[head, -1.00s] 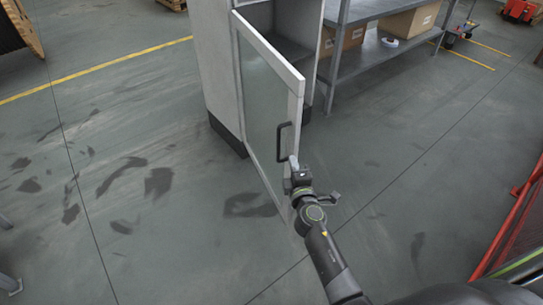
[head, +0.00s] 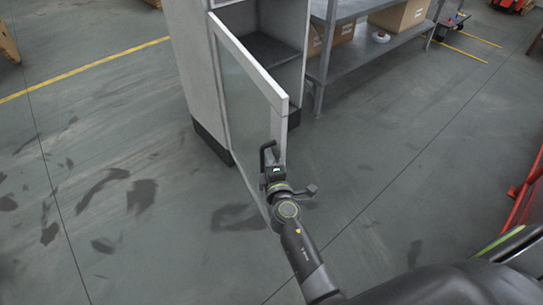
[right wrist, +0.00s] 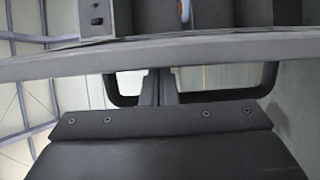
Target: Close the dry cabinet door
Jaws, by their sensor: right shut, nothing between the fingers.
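The dry cabinet (head: 190,75) stands at the upper middle of the head view. Its glass door (head: 237,92), with a pale frame, stands open and swung out toward me. A dark bar handle (head: 264,155) is on the door near its free edge; its lower part is hidden by my gripper. My right gripper (head: 272,172) is at the handle, shut and empty. In the right wrist view its fingers (right wrist: 160,88) point at the door frame (right wrist: 230,46), with the handle (right wrist: 265,85) showing on both sides of them. Contact cannot be told. My left gripper is out of view.
A grey metal shelf (head: 350,67) with cardboard boxes (head: 400,16) stands right of the cabinet. A red rail (head: 525,195) is at the right edge. The floor (head: 110,200) left of the door is clear apart from dark stains.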

